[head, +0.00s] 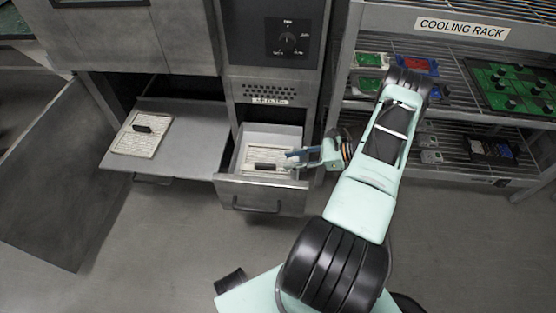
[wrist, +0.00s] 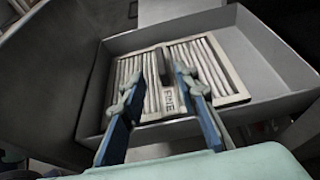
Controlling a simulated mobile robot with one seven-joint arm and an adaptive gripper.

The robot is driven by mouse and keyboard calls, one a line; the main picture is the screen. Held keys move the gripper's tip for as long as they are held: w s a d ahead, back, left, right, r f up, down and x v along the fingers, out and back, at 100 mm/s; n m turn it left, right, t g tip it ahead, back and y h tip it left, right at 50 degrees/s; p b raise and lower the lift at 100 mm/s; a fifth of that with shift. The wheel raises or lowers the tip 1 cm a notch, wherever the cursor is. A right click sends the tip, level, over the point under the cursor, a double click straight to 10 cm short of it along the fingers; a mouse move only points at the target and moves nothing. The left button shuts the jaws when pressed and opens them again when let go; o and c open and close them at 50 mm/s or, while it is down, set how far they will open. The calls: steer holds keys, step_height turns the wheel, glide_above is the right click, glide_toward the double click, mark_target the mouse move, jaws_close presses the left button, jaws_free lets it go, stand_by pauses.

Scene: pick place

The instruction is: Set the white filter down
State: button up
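A white pleated filter (head: 256,154) with a slim black handle (head: 265,167) lies in the open metal drawer (head: 262,193) at the middle of the head view. In the wrist view the filter (wrist: 207,65) lies on the drawer floor, its handle (wrist: 163,66) pointing away from me and a printed label near its front edge. My gripper (head: 289,159) reaches in from the right, over the drawer's right side. In the wrist view my gripper (wrist: 159,78) has its two blue fingers apart, with the handle showing between and beyond the tips. Contact with the handle is not visible.
A second pleated filter (head: 136,143) with a black handle lies on a wide pulled-out tray (head: 195,130) at left. An open door panel (head: 60,180) hangs further left. A cooling rack (head: 462,28) with green boards and small parts stands at right. The front floor is clear.

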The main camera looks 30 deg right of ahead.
steer(key=shift+v, duration=1.9)
steer(key=shift+r, duration=0.1)
